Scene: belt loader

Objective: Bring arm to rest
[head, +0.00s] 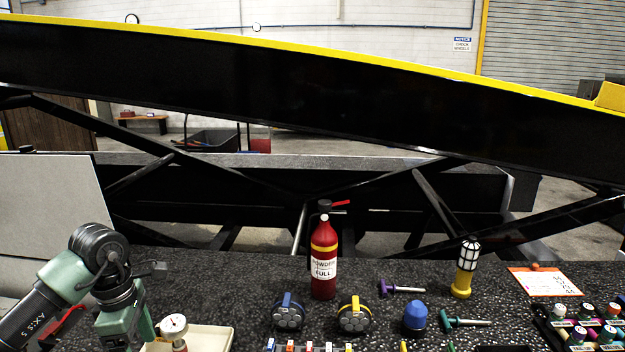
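My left arm (88,272) comes in from the left, with a grey-green link marked AXIS 5 and a dark round joint. From that joint it bends down to the bottom edge beside a white tray (222,338). Its gripper does not show. My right arm and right gripper are not in view. The speckled dark worktop (225,285) fills the lower part of the head view.
A red extinguisher (324,262) stands mid-worktop. Near it are a blue-handled (288,313) and a yellow-handled round item (354,316), a blue-domed item (415,317) and a yellow lantern (466,270). A gauge (174,328) stands by my arm. The black loader (250,85) spans behind.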

